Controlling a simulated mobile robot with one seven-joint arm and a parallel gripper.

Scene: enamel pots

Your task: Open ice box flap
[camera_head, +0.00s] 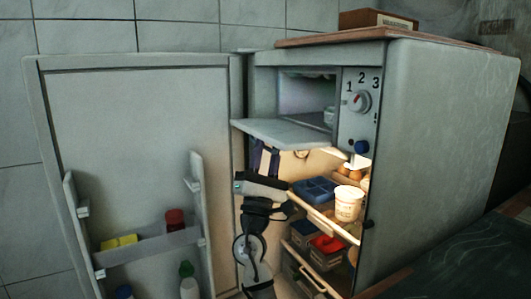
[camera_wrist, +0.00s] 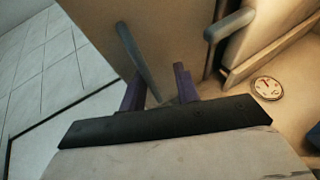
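The ice box flap (camera_head: 285,132) is a pale grey panel in the upper fridge. In the head view it is folded down, nearly level, sticking out from the open ice box (camera_head: 308,95). My gripper (camera_head: 265,158) is just below the flap, pointing up; I cannot tell whether it touches the flap. In the wrist view the two purple fingers of my gripper (camera_wrist: 160,87) stand apart. A thin grey bar (camera_wrist: 140,58) shows between them; I cannot tell what it belongs to or whether a finger touches it.
The fridge door (camera_head: 140,140) stands open at the left, with bottles and jars in its shelf. A control dial (camera_head: 360,101) is right of the ice box. Shelves below hold a white tub (camera_head: 348,203) and a blue container (camera_head: 315,190). A round gauge (camera_wrist: 267,88) shows in the wrist view.

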